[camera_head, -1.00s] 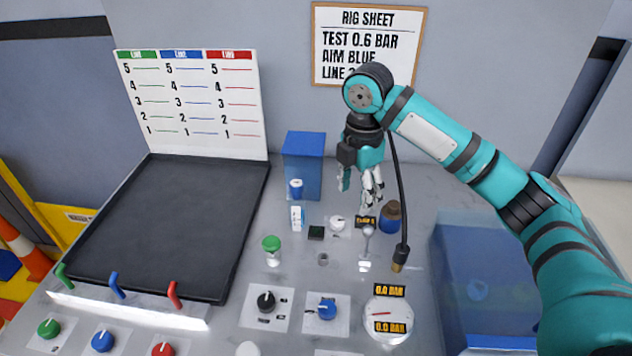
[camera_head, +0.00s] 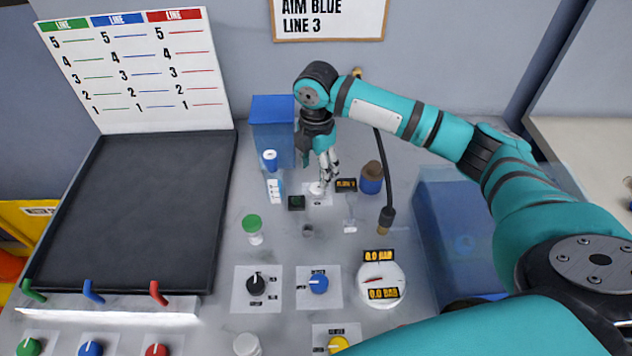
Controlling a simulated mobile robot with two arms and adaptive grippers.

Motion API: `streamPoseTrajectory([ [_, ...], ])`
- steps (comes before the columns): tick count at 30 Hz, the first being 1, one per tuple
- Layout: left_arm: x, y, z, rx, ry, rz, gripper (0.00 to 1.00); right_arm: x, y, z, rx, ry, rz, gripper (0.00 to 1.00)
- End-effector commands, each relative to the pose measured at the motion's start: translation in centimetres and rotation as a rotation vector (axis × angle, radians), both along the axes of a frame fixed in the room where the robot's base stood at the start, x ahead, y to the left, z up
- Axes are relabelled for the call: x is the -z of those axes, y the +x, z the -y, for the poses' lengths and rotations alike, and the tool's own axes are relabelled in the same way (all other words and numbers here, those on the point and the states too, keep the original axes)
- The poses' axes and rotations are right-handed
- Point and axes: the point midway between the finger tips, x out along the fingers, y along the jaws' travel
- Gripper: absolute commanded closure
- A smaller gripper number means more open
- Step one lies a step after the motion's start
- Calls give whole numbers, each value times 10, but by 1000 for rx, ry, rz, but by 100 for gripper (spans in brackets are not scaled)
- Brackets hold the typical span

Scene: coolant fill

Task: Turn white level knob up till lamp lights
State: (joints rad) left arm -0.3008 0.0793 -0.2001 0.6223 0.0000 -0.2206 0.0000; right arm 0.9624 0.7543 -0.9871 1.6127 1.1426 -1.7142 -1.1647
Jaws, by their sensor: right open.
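The white level knob (camera_head: 316,190) sits on a small pale plate on the grey panel, in the middle of the head view. My right gripper (camera_head: 328,178) points down just above and beside it, with its fingers apart and empty. I cannot tell whether a fingertip touches the knob. A small dark square (camera_head: 297,202), possibly the lamp, lies left of the knob and looks unlit. My left gripper is out of view.
A blue box (camera_head: 273,106) stands behind the knob, and a blue brown-capped bottle (camera_head: 371,178) to its right. A green-capped vial (camera_head: 252,229), a black knob (camera_head: 256,284) and a blue knob (camera_head: 319,283) are nearer. A black hose (camera_head: 388,190) rises at right.

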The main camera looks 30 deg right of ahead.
Motion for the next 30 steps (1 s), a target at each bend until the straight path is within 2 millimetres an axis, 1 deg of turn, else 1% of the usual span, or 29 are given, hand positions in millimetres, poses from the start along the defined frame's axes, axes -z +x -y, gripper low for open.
streamPoseTrajectory([
  [1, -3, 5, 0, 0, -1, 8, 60, 11, -2, 0, 0, -3, -5, 41],
  [3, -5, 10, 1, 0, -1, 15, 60, 24, -1, 0, 0, 0, -5, 41],
  [6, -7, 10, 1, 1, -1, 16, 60, 40, -1, 0, -1, -1, -2, 41],
  [9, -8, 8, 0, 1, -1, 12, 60, 53, -1, 0, 0, 0, -2, 41],
  [15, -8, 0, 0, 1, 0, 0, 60, 63, 0, 0, -1, -1, 0, 41],
  [22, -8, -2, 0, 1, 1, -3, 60, 64, 0, 0, -1, -1, 0, 41],
  [23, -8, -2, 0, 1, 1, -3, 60, 64, 0, 0, -1, -1, 0, 44],
  [30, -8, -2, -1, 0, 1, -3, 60, 64, 0, 0, -1, -1, 0, 75],
])
